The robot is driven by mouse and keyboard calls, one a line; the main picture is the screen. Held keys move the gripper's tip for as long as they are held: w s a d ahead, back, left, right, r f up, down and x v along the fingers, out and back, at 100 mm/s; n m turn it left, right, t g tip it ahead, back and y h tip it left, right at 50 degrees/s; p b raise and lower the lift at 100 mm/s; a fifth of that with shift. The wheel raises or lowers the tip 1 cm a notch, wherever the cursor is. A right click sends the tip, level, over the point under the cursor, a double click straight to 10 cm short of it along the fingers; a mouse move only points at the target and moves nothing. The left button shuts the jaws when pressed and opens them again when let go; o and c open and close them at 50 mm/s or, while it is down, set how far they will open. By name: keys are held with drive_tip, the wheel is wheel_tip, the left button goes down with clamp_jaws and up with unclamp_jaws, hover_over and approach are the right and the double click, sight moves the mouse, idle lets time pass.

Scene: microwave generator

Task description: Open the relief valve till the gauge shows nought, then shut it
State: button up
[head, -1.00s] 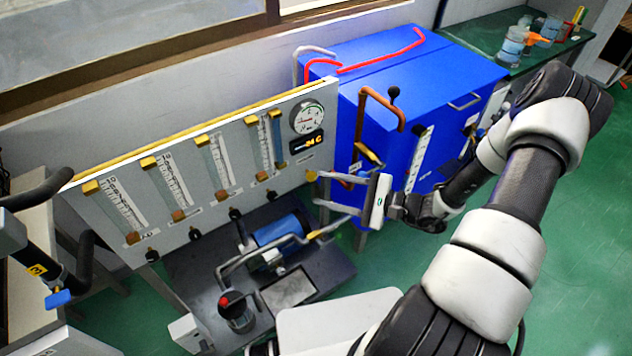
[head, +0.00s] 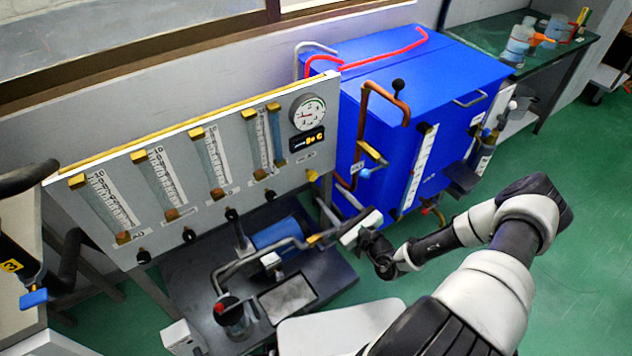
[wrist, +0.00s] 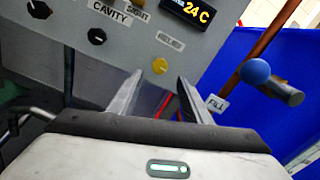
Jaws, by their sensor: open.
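The small yellow knob (head: 312,175) sits at the lower right of the grey panel. In the wrist view the yellow knob (wrist: 160,66) lies just beyond and between my fingertips, under a blurred label. My gripper (wrist: 160,80) is open, its two fingers apart with nothing between them. In the head view my gripper (head: 335,214) is below and right of the knob, its fingers hard to make out. The round gauge (head: 308,112) is at the panel's upper right. Its needle is too small to read surely.
A digital display (wrist: 193,12) reads 24 C. Black knobs (wrist: 97,36) stand to the left on the panel. The blue cabinet (head: 440,90) is at the right, with a copper pipe and a blue ball handle (wrist: 256,71) near my right finger. A pump bench (head: 330,275) lies below.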

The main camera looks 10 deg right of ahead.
sight(314, 177)
drive_tip(key=b+x, duration=0.1)
drive_tip(key=x, duration=0.8)
drive_tip(key=c, duration=1.1)
